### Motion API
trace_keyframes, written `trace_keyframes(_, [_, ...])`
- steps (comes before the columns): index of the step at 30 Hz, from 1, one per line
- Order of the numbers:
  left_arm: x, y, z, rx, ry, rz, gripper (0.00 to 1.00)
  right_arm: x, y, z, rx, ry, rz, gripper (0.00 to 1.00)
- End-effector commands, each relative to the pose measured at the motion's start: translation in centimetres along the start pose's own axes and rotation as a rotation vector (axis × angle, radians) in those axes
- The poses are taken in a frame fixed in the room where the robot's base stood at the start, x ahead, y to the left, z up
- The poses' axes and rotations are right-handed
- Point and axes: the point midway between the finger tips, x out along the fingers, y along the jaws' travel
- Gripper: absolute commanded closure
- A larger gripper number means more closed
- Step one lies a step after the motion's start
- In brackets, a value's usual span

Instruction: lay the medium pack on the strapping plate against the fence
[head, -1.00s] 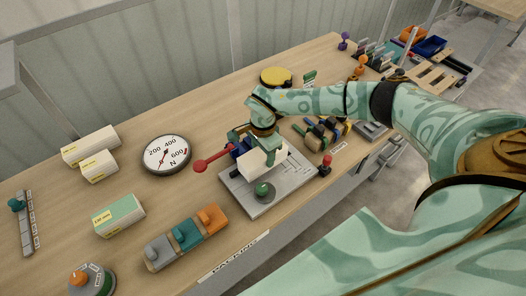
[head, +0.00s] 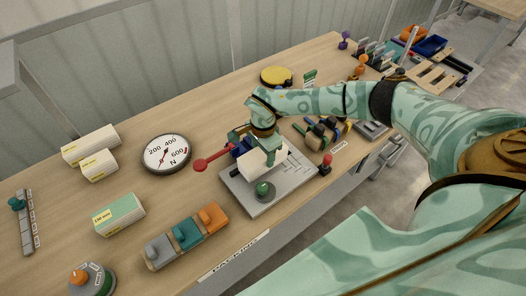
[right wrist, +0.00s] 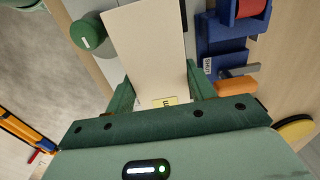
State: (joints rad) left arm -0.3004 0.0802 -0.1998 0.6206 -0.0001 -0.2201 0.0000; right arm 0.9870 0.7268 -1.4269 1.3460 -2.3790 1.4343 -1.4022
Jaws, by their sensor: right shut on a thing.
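My right gripper (head: 262,142) is shut on the medium pack (head: 261,163), a plain cream box. In the right wrist view the pack (right wrist: 147,45) sits between the green fingers, with a yellow label near them. The pack is over the grey strapping plate (head: 290,184); I cannot tell whether it touches. A blue strapping unit (head: 240,147) with a red-knobbed lever (head: 201,164) stands beside the pack, and it shows in the right wrist view (right wrist: 222,45). The fence is not clearly visible behind the pack and gripper. My left gripper is not in view.
A green knob (head: 265,190) stands on the plate's near side and a red knob (head: 326,160) at its right. Other packs (head: 90,146) lie at the left. A dial (head: 167,154) and coloured blocks (head: 186,235) are nearby. Bare wood lies behind the plate.

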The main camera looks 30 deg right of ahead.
Motion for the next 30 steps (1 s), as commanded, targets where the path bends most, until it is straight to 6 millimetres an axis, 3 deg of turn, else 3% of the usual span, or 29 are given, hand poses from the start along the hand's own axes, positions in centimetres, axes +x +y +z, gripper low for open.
trace_keyframes(30, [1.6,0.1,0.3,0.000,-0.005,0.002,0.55,2.6,-0.1,0.0,0.000,0.000,-0.001,0.85])
